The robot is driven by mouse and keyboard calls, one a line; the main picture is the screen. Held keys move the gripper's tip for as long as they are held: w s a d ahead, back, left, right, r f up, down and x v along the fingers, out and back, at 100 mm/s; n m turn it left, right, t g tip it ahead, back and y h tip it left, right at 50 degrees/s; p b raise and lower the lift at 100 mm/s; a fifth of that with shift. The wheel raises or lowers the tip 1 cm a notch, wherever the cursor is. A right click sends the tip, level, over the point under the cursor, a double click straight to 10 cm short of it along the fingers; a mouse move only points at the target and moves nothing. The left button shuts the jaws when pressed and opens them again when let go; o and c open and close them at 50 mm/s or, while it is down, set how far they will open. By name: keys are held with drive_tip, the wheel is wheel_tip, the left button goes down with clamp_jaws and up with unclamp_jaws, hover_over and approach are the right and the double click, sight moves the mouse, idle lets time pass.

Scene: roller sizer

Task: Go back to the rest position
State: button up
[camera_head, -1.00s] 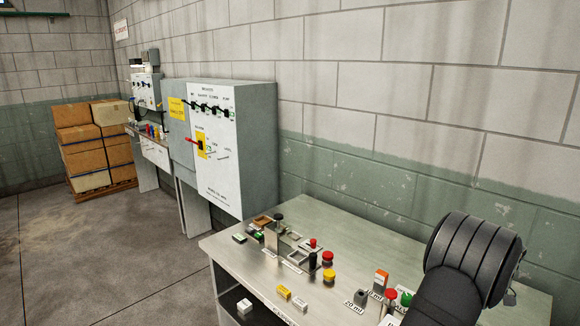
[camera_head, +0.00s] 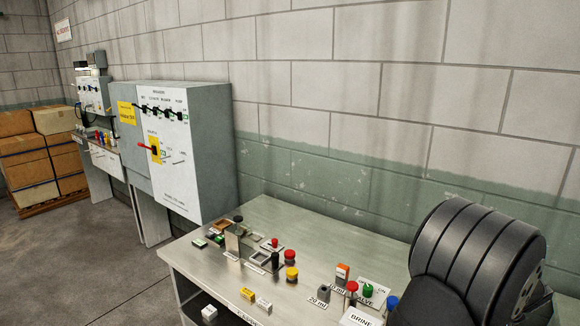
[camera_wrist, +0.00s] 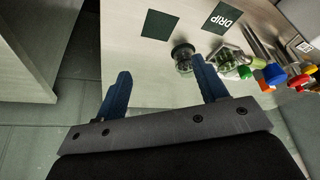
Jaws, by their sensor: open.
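My gripper (camera_wrist: 160,88) shows in the wrist view with its two blue fingers spread apart and nothing between them. It is open above a pale surface with a dark square (camera_wrist: 159,25) and a dark label reading DRIP (camera_wrist: 222,18). A round clear-and-dark item (camera_wrist: 183,56) stands just beyond the right finger; I cannot tell whether they touch. In the head view my dark arm link fills the lower right, and my gripper is out of sight.
A steel table (camera_head: 290,215) carries red, yellow and green knobs, small boxes and a BRINE label (camera_head: 360,317). A grey-white cabinet (camera_head: 215,150) with switches stands left of it. Cardboard boxes (camera_head: 28,160) are stacked at far left. Colored caps (camera_wrist: 273,73) lie right of my gripper.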

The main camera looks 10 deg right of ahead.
drive_tip(key=s+d+m+h, duration=0.1)
drive_tip(key=s+m+h, duration=0.1)
drive_tip(key=s+m, duration=0.35)
drive_tip(key=shift+n+g, duration=0.3)
drive_tip(key=shift+n, duration=0.35)
drive_tip(key=w+f, duration=0.3)
drive_tip(key=w, duration=0.2)
drive_tip(key=w+f, duration=0.2)
drive_tip(key=w, duration=0.1)
drive_tip(key=shift+w+a+f, duration=0.15)
drive_tip(key=shift+f, duration=0.2)
drive_tip(key=w+f, duration=0.1)
drive_tip(key=f, duration=0.2)
drive_tip(key=shift+w, duration=0.4)
drive_tip(key=shift+f, duration=0.75)
drive_tip(key=shift+o, duration=0.2)
